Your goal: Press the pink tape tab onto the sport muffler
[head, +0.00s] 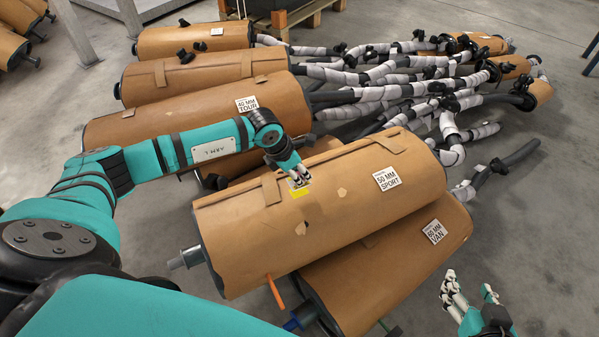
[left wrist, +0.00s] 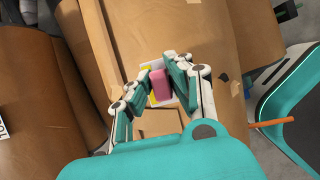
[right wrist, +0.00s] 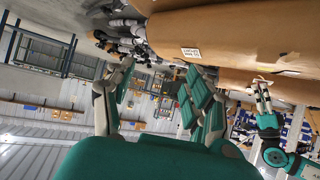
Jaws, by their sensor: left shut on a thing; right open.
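The sport muffler (head: 350,215) is a brown paper-wrapped cylinder with a white "50 MM SPORT" label (head: 387,178). It lies on top of the pile. My left gripper (head: 297,186) is at its upper left side, next to a yellow patch (head: 298,193). In the left wrist view my left gripper (left wrist: 160,88) is shut on the pink tape tab (left wrist: 159,84), over a white and yellow patch on brown wrapping. Whether the tab touches the wrapping I cannot tell. My right gripper (head: 470,292) is open and empty, low at the right, apart from the mufflers.
The tour muffler (head: 200,118) lies behind and the van muffler (head: 390,255) lies below in front. Grey wrapped pipes (head: 400,90) spread to the back right. An orange stick (head: 275,291) pokes out near the sport muffler's front left end. Bare floor lies at the right.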

